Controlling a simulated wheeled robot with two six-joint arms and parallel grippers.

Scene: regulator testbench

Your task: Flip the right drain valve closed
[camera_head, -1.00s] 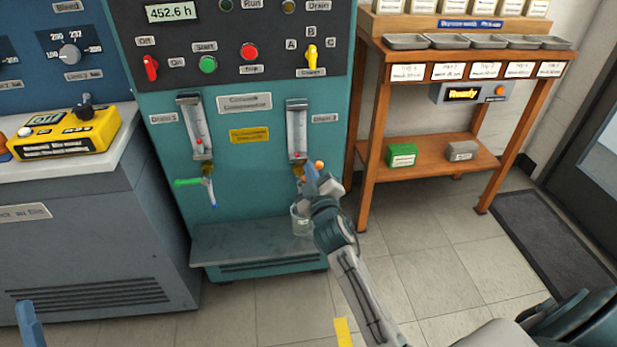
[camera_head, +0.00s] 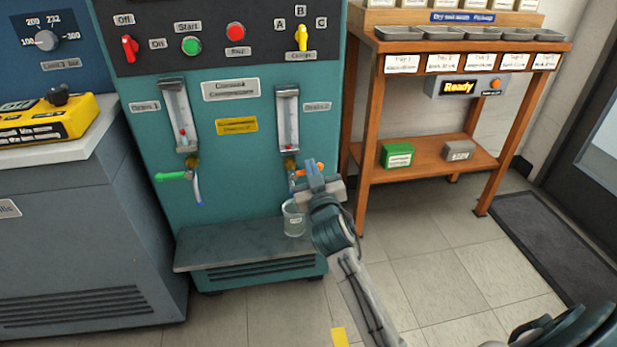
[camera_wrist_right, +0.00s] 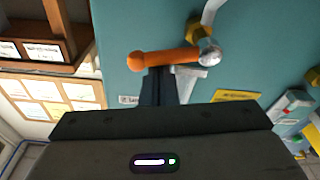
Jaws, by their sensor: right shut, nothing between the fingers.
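The right drain valve has an orange handle (camera_head: 311,166) that lies roughly level, pointing right from its brass fitting (camera_head: 290,163), below the right gauge tube (camera_head: 288,120). In the right wrist view the orange handle (camera_wrist_right: 165,58) runs from a metal pivot (camera_wrist_right: 211,51) to a rounded free end. My right gripper (camera_head: 314,177) is shut and empty at the handle, partly covering it in the head view. In the wrist view its fingertips (camera_wrist_right: 172,72) are close at the handle's edge; I cannot tell whether they touch. My left gripper is not in view.
A clear beaker (camera_head: 293,219) stands on the grey ledge (camera_head: 215,247) below the right valve, close to my right arm. The left drain valve has a green handle (camera_head: 170,176) pointing left. A wooden rack (camera_head: 362,170) stands right of the green cabinet. Open floor lies in front.

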